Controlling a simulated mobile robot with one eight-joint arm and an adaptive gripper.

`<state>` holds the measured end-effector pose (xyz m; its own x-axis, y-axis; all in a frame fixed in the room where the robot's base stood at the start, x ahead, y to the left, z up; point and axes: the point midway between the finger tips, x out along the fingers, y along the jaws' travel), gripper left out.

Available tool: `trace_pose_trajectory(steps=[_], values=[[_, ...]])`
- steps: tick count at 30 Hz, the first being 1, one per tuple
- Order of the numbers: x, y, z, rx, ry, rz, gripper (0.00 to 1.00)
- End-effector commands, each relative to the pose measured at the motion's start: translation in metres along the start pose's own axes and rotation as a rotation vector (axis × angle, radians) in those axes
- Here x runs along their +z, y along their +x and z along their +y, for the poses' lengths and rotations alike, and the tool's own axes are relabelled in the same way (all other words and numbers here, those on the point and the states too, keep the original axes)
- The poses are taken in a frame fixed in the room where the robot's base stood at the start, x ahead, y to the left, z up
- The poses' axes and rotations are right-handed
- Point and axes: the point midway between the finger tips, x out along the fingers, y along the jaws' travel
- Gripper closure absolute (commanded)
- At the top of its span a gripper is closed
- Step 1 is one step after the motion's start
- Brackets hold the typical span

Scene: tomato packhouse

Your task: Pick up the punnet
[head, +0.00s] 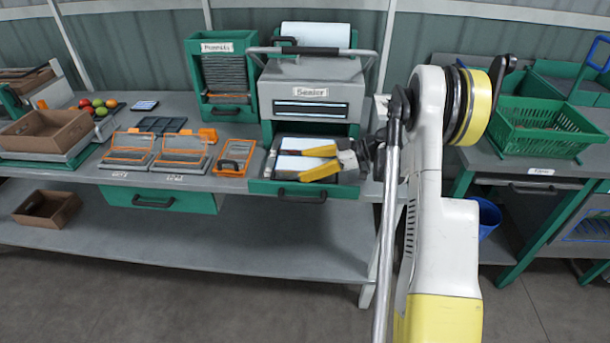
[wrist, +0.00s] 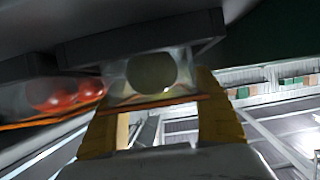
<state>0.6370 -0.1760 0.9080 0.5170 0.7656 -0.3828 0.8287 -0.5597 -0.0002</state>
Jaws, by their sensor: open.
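My gripper (head: 292,162) reaches in from the right over the open drawer of the sealer (head: 310,92), its two yellow fingers spread apart. In the drawer, pale white flat-topped shapes (head: 300,143) lie beside and partly under the fingers; I cannot tell for sure whether they are punnets. In the wrist view, a clear punnet (wrist: 165,97) with a round dark shape in it shows between and beyond the open fingers (wrist: 157,108). I cannot tell whether they touch it. Left of it is another clear container holding red fruit (wrist: 68,98).
A rack labelled "Punnets" (head: 222,47) stands left of the sealer. Orange-edged frames (head: 128,158), a small orange-framed holder (head: 234,158) and a cardboard box (head: 45,148) occupy the bench's left. A green basket (head: 543,143) stands on the right-hand bench.

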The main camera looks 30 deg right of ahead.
Motion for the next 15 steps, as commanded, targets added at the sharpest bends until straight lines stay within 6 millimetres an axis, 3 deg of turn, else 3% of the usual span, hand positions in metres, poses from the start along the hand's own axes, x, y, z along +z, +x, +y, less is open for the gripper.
trace_pose_trajectory(steps=[5, 9, 15], values=[[-0.0010, -0.0001, 0.0000, 0.000, 0.000, 0.000, 0.26], [-0.0010, -0.0003, 0.0000, 0.000, 0.000, 0.000, 0.65], [-0.0010, -0.0004, 0.0000, 0.000, 0.000, 0.000, 0.68]])
